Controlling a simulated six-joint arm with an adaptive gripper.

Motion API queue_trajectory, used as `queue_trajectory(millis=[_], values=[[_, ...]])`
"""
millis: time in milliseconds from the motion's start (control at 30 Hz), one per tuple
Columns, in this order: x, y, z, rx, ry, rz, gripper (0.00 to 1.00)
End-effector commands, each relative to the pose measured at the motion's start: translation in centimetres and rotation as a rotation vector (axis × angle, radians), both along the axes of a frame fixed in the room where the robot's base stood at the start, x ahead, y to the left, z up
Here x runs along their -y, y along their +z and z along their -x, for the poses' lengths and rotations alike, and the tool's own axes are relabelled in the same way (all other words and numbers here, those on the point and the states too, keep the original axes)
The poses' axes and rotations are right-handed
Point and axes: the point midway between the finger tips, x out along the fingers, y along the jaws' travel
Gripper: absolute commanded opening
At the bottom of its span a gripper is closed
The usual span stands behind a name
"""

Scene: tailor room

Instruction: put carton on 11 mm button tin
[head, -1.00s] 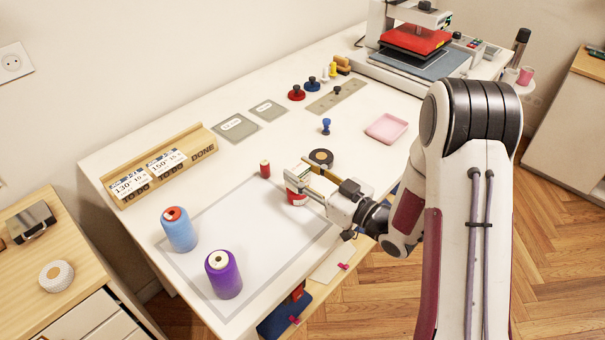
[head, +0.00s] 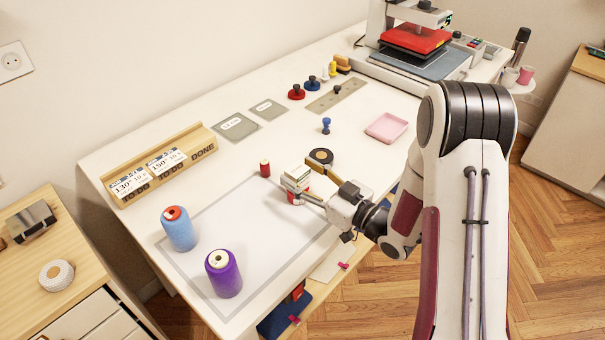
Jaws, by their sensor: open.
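The carton (head: 296,178), a small pale box with a grey band, sits on top of a red and white tin (head: 297,194) at the right edge of the marked mat. The tin's label is too small to read, so I cannot tell whether it is the 11 mm one. My gripper (head: 314,194) is open, just to the right of the carton and tin. One finger reaches close to the tin's front; I cannot tell whether it touches. The gripper partly hides the tin's right side.
Blue (head: 179,230) and purple (head: 223,273) thread cones stand on the mat (head: 262,225). The mat's middle is clear.

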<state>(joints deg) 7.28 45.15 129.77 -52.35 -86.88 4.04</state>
Motion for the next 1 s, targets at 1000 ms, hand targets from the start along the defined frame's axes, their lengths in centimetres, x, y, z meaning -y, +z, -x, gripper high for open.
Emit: queue_trajectory(millis=[1000], values=[[5.8, 0.3, 5.6, 0.000, -0.003, 0.000, 0.51]])
